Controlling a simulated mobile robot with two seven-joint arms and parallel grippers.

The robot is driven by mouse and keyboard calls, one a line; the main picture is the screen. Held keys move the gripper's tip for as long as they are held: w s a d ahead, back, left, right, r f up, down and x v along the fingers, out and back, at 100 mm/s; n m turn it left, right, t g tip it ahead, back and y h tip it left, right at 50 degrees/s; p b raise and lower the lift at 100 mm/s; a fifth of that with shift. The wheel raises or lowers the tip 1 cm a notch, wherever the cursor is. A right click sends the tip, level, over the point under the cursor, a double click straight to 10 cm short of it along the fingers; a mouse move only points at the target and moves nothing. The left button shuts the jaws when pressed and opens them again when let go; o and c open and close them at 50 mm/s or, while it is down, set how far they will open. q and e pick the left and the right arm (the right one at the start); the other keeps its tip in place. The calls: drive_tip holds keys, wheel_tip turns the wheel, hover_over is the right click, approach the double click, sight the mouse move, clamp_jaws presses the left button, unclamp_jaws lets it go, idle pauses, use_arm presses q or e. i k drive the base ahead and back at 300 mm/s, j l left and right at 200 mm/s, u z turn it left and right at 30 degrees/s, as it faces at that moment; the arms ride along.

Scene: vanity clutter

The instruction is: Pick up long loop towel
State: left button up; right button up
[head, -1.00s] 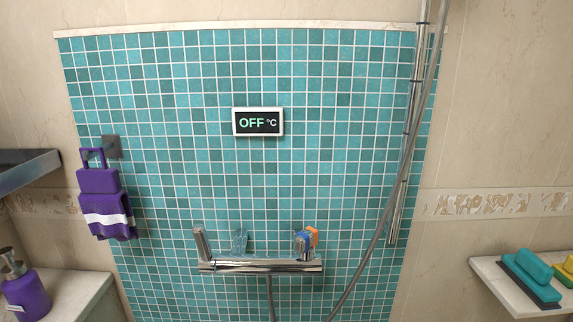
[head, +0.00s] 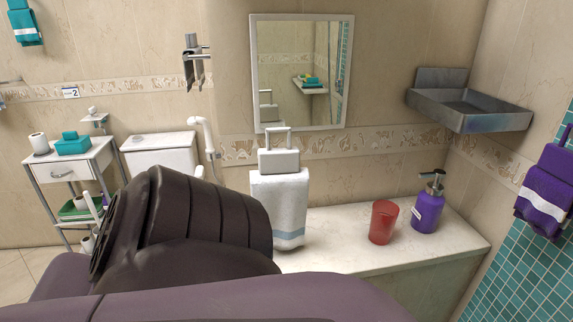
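A white towel (head: 277,212) with a pale blue band stands upright or hangs at the centre, below the mirror. A folded white piece and a tall white loop (head: 279,130) rise from its top. A purple towel (head: 546,196) with a white stripe and loop hangs on the right wall, cut by the picture edge. A teal towel (head: 23,25) hangs at the upper left. I cannot tell from this view which one is the long loop towel. Neither gripper is in view. My arm's links fill the lower foreground and are close to the white towel's lower left.
The white counter (head: 345,258) holds a red cup (head: 384,221) and a purple soap dispenser (head: 428,203). A metal shelf (head: 468,110) juts out above, right of the mirror (head: 300,72). A small white trolley (head: 72,172) stands at the left.

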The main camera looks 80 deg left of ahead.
sight(281, 184)
drive_tip(key=l+u, duration=0.1)
drive_tip(key=u, duration=2.3)
drive_tip(key=k+l+u, duration=0.1)
drive_tip(key=u, duration=0.85)
